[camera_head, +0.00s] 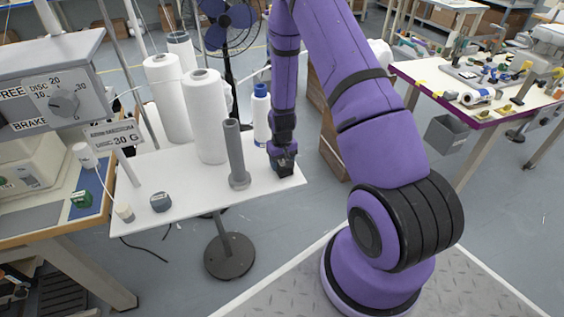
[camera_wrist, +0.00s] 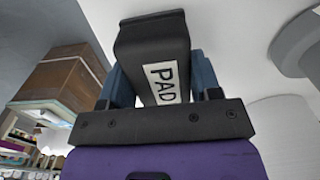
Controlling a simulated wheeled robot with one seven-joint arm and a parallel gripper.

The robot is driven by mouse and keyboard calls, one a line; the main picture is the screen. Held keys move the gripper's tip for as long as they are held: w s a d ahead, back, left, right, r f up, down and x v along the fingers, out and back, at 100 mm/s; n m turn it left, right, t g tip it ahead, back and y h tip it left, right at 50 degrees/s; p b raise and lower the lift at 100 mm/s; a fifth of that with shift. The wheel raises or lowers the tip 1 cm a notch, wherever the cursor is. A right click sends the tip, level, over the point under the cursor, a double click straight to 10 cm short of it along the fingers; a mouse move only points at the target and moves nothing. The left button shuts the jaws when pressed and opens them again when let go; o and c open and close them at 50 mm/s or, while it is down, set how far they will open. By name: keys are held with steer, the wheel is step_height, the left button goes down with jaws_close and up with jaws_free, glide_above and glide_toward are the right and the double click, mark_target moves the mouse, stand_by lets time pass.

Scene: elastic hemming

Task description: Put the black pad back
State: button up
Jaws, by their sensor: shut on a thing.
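The black pad (camera_wrist: 150,42), with a white label reading "PAD", sits between the blue fingers of my gripper (camera_wrist: 160,82) in the wrist view. My gripper is shut on it. In the head view, my gripper (camera_head: 284,158) points down at the right end of the small white table (camera_head: 200,190), with the dark pad (camera_head: 285,170) at its tip. I cannot tell whether the pad touches the tabletop or hangs just above it.
A grey upright post on a round foot (camera_head: 237,160) stands just left of my gripper. White rolls (camera_head: 206,120) and a blue-capped white bottle (camera_head: 261,115) stand behind. A small grey-blue object (camera_head: 161,202) lies at the front left. The table's front middle is clear.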

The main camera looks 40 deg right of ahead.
steer(key=shift+f, duration=0.15)
steer(key=o, duration=1.1)
steer(key=r, duration=1)
steer(key=shift+d+r, duration=0.25)
steer(key=shift+r, duration=0.05)
steer(key=s+a+r+n+t, duration=0.1)
steer(key=s+a+r, duration=0.25)
steer(key=r, duration=0.95)
steer(key=s+a+r+t, duration=0.2)
steer(key=s+a+r, duration=0.15)
steer(key=r, duration=0.95)
steer(key=shift+s+a+r+n+t, duration=0.3)
steer(key=shift+s+a+r, duration=0.8)
steer(key=shift+s+r, duration=1.65)
steer(key=shift+s+a+r+n+t, duration=0.15)
steer(key=shift+s+a+r+t, duration=0.3)
steer(key=shift+s+a+r, duration=2.1)
steer(key=shift+s+d+r+n+t, duration=0.3)
steer(key=shift+s+r, duration=0.95)
steer(key=shift+s, duration=3.2)
